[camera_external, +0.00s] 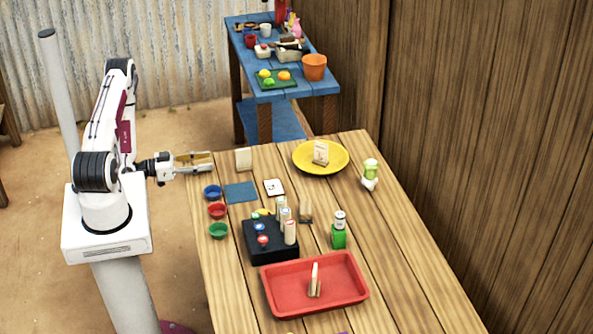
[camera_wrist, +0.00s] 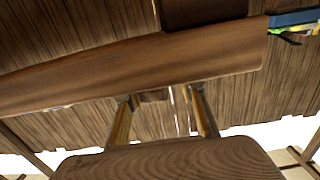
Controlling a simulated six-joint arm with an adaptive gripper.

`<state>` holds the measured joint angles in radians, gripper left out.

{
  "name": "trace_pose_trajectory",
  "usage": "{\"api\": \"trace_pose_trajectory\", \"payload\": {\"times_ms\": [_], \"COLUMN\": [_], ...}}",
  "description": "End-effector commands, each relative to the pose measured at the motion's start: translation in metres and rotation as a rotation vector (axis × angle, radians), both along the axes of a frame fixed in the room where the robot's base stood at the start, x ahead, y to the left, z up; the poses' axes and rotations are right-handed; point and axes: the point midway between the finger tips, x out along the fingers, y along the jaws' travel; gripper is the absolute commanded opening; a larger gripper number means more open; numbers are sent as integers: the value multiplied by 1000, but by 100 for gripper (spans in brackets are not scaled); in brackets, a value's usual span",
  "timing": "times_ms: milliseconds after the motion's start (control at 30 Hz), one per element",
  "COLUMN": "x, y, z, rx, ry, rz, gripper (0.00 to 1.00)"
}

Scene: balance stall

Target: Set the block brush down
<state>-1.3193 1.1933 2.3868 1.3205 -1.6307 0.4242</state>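My gripper (camera_external: 211,162) reaches over the table's far left corner, level and pointing right. Its two fingers look parted, with nothing visible between them. In the wrist view the fingertips (camera_wrist: 160,95) stand well apart. A small brown shape (camera_wrist: 152,95) shows between the fingertips in the wrist view. A large wood-grained surface (camera_wrist: 165,162) fills the bottom of that view; I cannot tell what it is.
Nearby are blue, red and green bowls (camera_external: 217,210), a blue mat (camera_external: 240,192) and a white card (camera_external: 273,187). The table's right side has bare room.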

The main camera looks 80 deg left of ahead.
Motion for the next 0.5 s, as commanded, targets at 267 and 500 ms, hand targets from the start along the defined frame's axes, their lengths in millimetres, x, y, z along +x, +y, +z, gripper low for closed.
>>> {"api": "trace_pose_trajectory", "payload": {"times_ms": [267, 500], "x": [-23, -42], "y": [1, 0], "z": [1, 2], "rx": [0, -1], "ry": [-1, -1], "rz": [3, 3], "gripper": [39, 39]}}
